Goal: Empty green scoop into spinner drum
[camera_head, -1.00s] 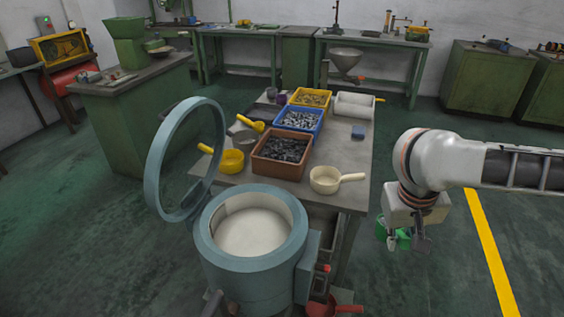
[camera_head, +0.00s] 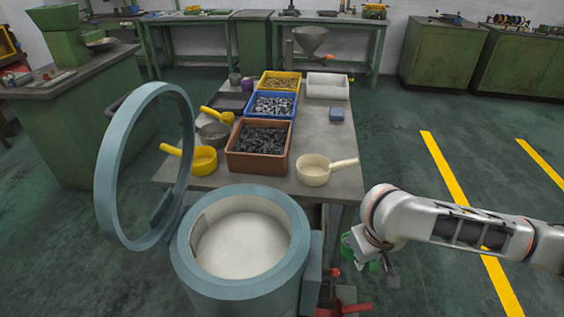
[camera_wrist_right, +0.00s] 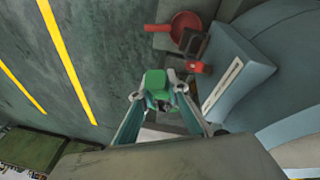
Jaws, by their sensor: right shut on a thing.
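The spinner drum (camera_head: 291,247) is a blue-grey round tub at the bottom centre of the head view. Its ring-shaped lid (camera_head: 104,190) stands open on the left, and the pale inside shows. My right gripper (camera_head: 372,266) is to the right of the drum, apart from it and beyond the bench's right edge. It is shut on the green scoop (camera_head: 347,246), which is partly hidden by my wrist. In the right wrist view the green scoop (camera_wrist_right: 155,80) shows between the fingertips (camera_wrist_right: 158,98). What it holds cannot be made out. My left gripper is out of view.
The bench (camera_head: 335,180) behind the drum bears brown (camera_head: 273,168), blue (camera_head: 288,112) and yellow bins of parts, a cream scoop (camera_head: 313,176) and a yellow scoop (camera_head: 204,165). A red pan (camera_wrist_right: 186,26) lies low beside the drum. Open floor is on the right.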

